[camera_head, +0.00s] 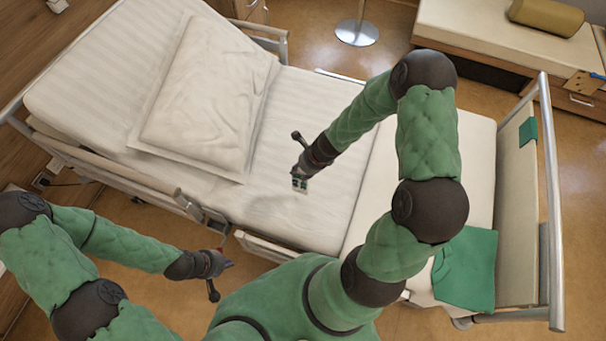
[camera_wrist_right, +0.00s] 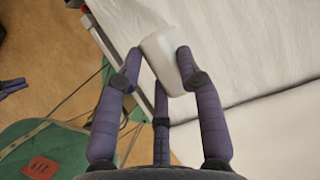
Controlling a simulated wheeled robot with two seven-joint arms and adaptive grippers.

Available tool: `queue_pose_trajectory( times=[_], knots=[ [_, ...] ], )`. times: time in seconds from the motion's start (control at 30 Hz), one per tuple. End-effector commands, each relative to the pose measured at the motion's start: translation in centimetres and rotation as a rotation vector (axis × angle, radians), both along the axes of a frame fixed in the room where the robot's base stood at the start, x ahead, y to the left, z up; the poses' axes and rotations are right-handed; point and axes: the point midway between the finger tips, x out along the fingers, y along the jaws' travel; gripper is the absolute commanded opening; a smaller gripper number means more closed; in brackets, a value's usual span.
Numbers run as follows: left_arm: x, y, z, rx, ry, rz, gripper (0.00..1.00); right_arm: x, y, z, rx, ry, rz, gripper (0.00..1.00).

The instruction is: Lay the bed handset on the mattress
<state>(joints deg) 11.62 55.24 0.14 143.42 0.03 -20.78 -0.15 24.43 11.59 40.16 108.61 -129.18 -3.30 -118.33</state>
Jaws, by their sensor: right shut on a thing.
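The bed handset (camera_head: 299,185) is a small piece with pale and dark green parts at the tip of my right gripper (camera_head: 301,174) in the head view. In the right wrist view the handset (camera_wrist_right: 163,62) shows its whitish back between the fingers of my right gripper (camera_wrist_right: 158,72), which is shut on it. It is over the white mattress (camera_head: 325,110), near the side closest to me; the gap below it is hard to judge. My left gripper (camera_head: 224,264) is off the bed, low on the left, apart from everything; its jaw opening is too small to tell.
A pillow (camera_head: 205,100) lies on the raised head section. Side rails (camera_head: 120,178) run along the near edge. A green cloth (camera_head: 466,268) hangs at the foot end, by the footboard (camera_head: 517,200). The middle of the mattress is clear.

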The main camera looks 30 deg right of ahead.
Motion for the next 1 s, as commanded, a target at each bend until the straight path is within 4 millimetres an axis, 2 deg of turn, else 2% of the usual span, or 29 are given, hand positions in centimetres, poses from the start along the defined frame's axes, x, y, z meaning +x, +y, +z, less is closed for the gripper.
queue_pose_trajectory(
  times=[0.27,0.4,0.5,0.93,0.97,1.0],
  knots=[
    [0.0,0.0,-0.5,0.000,-0.001,0.000,0.00,0.7,-1.1,-1.5,0.000,0.000,-0.001,0.00],
    [0.0,0.0,-2.1,0.000,0.000,0.000,0.00,0.6,-1.0,-3.6,0.000,-0.002,0.001,0.00],
    [0.0,0.0,-2.6,0.000,0.000,0.000,0.00,0.6,-1.0,-4.4,0.000,-0.001,0.001,0.00],
    [0.0,0.0,-2.9,0.000,-0.001,0.000,0.00,0.6,-1.0,-4.8,0.000,-0.002,0.001,0.00],
    [0.0,0.0,-2.8,0.000,0.000,0.000,0.00,0.6,-1.0,-4.7,0.000,0.000,0.001,0.45],
    [0.0,0.0,-2.8,0.000,0.000,0.000,0.00,0.6,-1.0,-4.7,0.000,0.000,0.001,0.57]
  ],
)
